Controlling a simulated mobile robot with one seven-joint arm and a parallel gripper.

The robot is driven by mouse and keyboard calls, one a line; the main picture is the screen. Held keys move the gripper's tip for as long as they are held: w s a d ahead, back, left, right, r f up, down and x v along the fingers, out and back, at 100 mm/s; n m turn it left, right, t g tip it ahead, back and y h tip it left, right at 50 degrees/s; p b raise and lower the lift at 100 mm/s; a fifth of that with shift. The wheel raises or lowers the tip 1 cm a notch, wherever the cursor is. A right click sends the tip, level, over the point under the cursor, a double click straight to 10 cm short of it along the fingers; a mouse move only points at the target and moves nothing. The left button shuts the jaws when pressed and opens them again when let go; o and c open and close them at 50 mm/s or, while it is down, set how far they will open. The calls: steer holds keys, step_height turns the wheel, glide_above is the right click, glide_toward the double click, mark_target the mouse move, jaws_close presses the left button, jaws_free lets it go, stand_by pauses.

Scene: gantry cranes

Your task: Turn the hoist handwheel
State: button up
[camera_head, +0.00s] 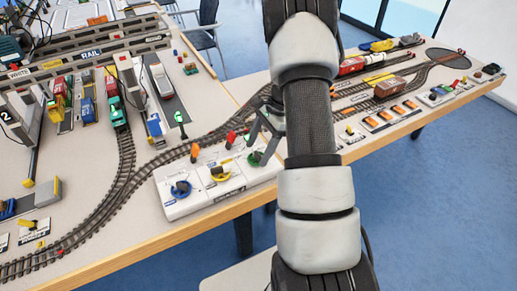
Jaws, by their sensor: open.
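A white control box (205,203) lies near the table's front edge. It carries a blue handwheel (180,188), a yellow handwheel (219,174) and a green handwheel (257,159); I cannot read which one is labelled hoist. An orange and a red lever stand behind the wheels. My gripper (262,142) is open, close above the green handwheel at the box's right end. My arm partly hides the gripper and the box's right end. I cannot tell whether the fingers touch the wheel.
Curved model tracks (128,170) run behind and left of the box. A grey gantry with a RAIL sign (92,53) and model trains stand at the back left. More wagons and small orange-topped blocks (385,116) lie to the right. The table's wooden edge (190,233) is in front.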

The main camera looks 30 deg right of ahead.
steer(key=shift+f, duration=0.1)
steer(key=c, duration=1.1)
steer(key=shift+o, duration=0.2)
steer(key=shift+n, duration=0.4)
steer(key=n+g, duration=0.1)
steer(key=n, duration=0.1)
steer(key=n+g, duration=0.1)
steer(key=n, duration=0.1)
steer(key=shift+w+n+h, duration=0.15)
steer(key=shift+n+h, duration=0.15)
steer(key=shift+n, duration=0.1)
steer(key=n+g+h, duration=0.1)
steer(key=n, duration=0.3)
steer(key=shift+w+a+n, duration=0.1)
steer(key=shift+n, duration=0.2)
steer(key=shift+g, duration=0.3)
steer(key=o, duration=1.1)
steer(key=shift+c, duration=0.2)
